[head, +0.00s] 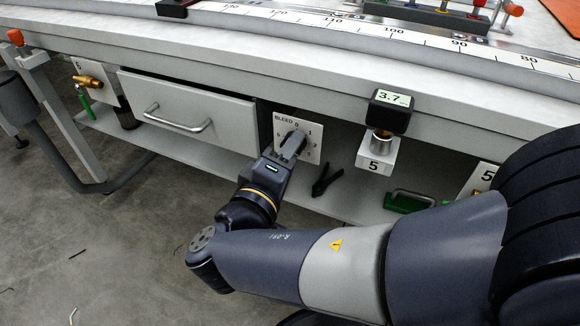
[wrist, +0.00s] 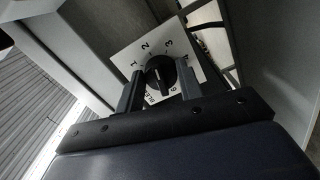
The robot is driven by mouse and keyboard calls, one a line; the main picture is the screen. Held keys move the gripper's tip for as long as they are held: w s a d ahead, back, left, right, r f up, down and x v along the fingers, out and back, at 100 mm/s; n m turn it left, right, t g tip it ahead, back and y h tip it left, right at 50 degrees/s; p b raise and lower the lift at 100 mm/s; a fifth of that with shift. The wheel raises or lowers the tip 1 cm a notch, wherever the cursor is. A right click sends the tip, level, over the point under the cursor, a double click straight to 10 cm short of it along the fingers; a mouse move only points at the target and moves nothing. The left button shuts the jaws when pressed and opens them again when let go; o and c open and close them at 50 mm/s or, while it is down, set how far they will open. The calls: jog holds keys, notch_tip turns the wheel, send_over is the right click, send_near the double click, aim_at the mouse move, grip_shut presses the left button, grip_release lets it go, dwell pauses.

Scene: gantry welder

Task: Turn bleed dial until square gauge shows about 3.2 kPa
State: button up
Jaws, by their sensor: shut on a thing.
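The bleed dial is a black round knob on a white numbered plate (head: 312,130) marked BLEED, set under the bench top. In the wrist view the dial (wrist: 161,74) sits between the two fingers of my gripper (wrist: 160,88), its plate numbers partly covered. In the head view my gripper (head: 291,145) reaches the plate and hides most of the dial. My gripper is shut on the bleed dial. The square gauge (head: 391,98) is a black box to the right of the dial, on a brass fitting above a block marked 5. Its display reads 3.7.
A drawer (head: 185,108) with a bar handle is left of the dial plate. A ruler (head: 395,32) runs along the bench top. Open floor lies at the lower left.

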jog(key=shift+f+m+b, duration=0.2)
jog(key=shift+m+b, duration=0.5)
jog(key=shift+b, duration=0.1)
jog(key=shift+r, duration=0.15)
jog(key=o, duration=1)
jog(key=shift+p+v, duration=1.05)
jog(key=shift+v, duration=4.4)
jog(key=shift+w, duration=0.15)
jog(key=shift+b+x, duration=1.25)
jog(key=shift+x, duration=4.05)
